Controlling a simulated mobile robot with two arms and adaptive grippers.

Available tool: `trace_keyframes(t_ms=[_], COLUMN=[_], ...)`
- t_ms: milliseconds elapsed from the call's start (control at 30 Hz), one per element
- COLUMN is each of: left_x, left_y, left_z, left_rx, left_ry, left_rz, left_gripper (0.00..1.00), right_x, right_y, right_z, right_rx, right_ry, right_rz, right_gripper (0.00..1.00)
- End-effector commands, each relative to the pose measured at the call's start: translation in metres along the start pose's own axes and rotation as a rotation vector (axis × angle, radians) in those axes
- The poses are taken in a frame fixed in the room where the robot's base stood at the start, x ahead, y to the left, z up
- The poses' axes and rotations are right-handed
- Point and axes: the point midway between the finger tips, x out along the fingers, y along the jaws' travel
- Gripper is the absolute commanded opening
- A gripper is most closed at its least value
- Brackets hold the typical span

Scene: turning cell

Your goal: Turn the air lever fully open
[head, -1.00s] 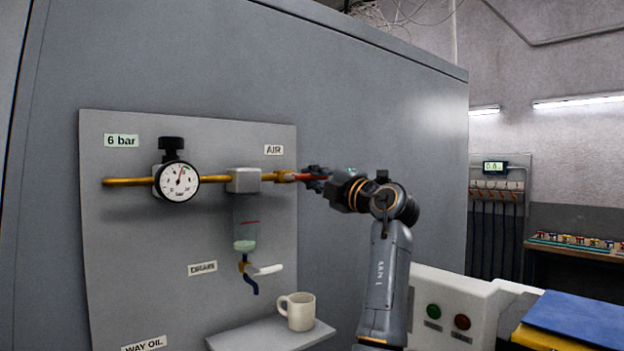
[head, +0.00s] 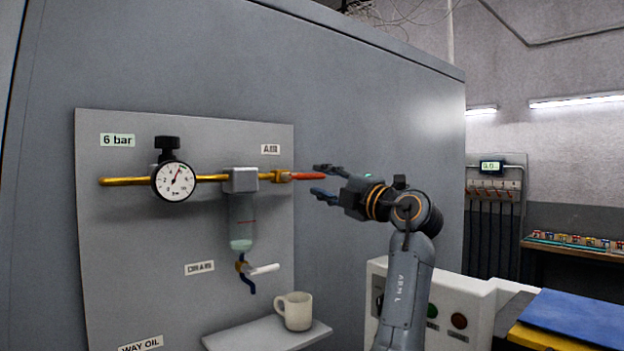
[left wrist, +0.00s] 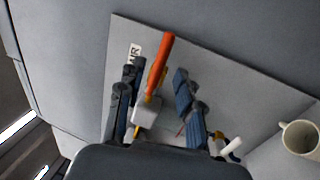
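The air lever (head: 308,176) is a red-orange handle on a brass valve (head: 281,176), below the AIR label (head: 270,149). It lies in line with the yellow pipe (head: 125,181), pointing right. In the left wrist view the lever (left wrist: 160,62) shows between the two fingers, with a gap on each side. My left gripper (head: 314,180) is open at the lever's free end, one finger above and one below in the head view. It holds nothing. My right gripper is not in view.
A round gauge (head: 174,181) and a clear filter bowl (head: 242,222) with a white-handled drain tap (head: 262,269) are left of the valve. A cream mug (head: 294,311) stands on a small shelf (head: 235,339) below. The panel to the lever's right is free apart from my arm.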

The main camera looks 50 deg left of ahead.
Motion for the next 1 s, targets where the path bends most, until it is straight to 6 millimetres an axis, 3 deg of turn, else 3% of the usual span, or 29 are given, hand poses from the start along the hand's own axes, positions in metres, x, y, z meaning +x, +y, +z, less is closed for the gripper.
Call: trace_keyframes(t_ms=[200,400,1000], left_x=[-0.047,-0.069,-0.073], left_y=[-0.001,-0.001,-0.001], left_z=[0.001,0.001,0.001], left_rx=[0.001,0.001,0.001], left_ry=[-0.004,-0.002,-0.001], left_rz=[-0.001,-0.001,-0.001], left_gripper=[0.35,0.35,0.35], right_x=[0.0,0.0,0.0], right_y=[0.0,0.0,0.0], right_z=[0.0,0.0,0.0], right_rx=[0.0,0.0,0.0], right_ry=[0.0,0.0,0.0], right_rz=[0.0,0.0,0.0], right_gripper=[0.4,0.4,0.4])
